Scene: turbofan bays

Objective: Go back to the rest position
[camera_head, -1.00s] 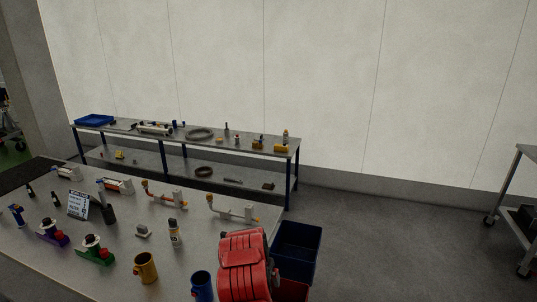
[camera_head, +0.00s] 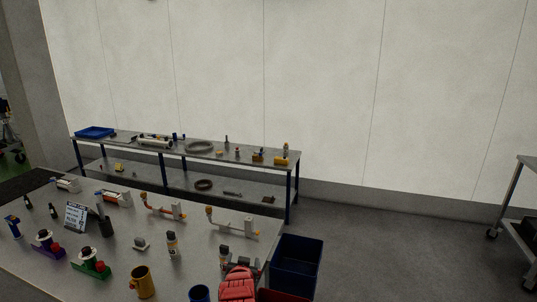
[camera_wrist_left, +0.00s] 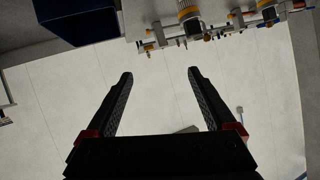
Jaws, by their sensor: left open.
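My left gripper (camera_wrist_left: 160,75) shows in the left wrist view. Its two black fingers stand wide apart with nothing between them. Pale wall panels fill the background behind the fingers. The workbench items appear upside down along the top of that view, apart from the fingers.
A grey workbench (camera_head: 185,262) holds mugs, bottles, pipe fittings and a sign (camera_head: 76,216). A blue bin (camera_head: 296,262) stands at its right end, with a red bin (camera_head: 283,295) in front. A shelf table (camera_head: 240,158) stands behind.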

